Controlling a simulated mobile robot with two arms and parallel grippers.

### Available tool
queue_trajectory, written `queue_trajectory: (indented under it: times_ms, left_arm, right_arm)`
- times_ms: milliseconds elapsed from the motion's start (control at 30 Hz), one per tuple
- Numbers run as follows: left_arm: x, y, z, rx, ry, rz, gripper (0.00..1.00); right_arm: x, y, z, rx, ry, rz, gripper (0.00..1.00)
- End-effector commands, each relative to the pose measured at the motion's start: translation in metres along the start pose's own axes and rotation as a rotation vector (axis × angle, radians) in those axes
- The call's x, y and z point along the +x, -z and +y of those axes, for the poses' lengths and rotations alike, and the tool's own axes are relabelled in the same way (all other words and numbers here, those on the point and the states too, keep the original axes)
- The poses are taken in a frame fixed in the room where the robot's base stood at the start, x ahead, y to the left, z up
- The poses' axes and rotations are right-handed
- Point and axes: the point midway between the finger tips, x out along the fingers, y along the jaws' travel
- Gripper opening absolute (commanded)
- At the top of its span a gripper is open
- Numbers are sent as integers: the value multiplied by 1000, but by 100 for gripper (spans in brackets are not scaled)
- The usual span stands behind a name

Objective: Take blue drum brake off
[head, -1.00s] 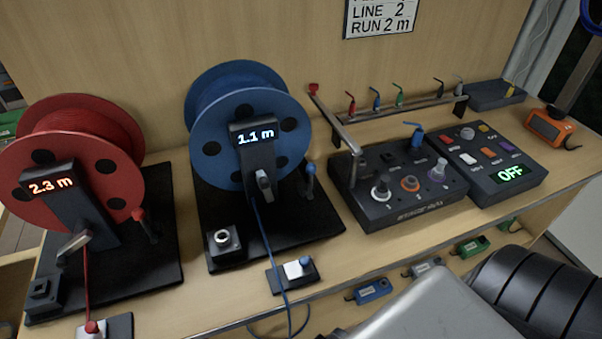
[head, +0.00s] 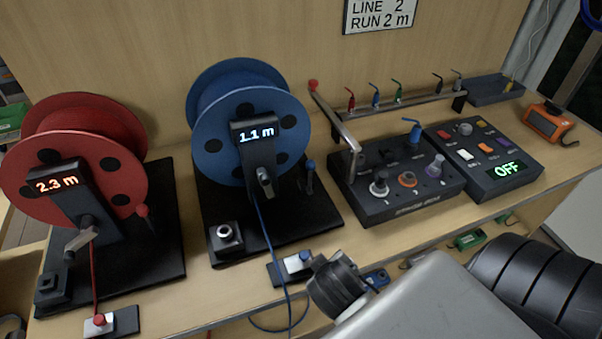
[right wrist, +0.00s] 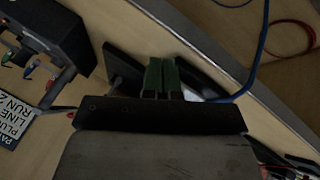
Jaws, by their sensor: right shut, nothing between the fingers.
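The blue drum (head: 228,155) stands on a black base plate, with blue cable on it and a display reading 1.1 m. A short upright lever with a blue tip (head: 310,168) stands at the right of the drum and looks like its brake. The drum's crank handle (head: 264,180) hangs at its front. In the right wrist view my right gripper (right wrist: 161,66) is shut and empty, its greenish fingers together over the bench near a dark plate and blue cable. In the head view a dark wrist part of mine shows at the bench front; the fingers cannot be made out. My left gripper is not seen.
The red drum (head: 80,150) stands at left, with a red-tipped lever (head: 143,212). A control box (head: 395,190) and a panel reading OFF (head: 490,165) stand right. Bare bench lies between the bases.

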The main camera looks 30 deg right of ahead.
Motion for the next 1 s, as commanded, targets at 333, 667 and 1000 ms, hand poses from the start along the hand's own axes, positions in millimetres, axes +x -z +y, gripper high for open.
queue_trajectory:
  times_ms: [333,667,1000]
  left_arm:
    - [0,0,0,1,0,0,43]
    - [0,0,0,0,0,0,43]
    - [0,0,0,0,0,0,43]
  right_arm:
    - [22,54,33,-168,-419,99,0]
    - [11,129,38,-485,-832,196,0]
    - [2,157,31,-618,-962,226,0]
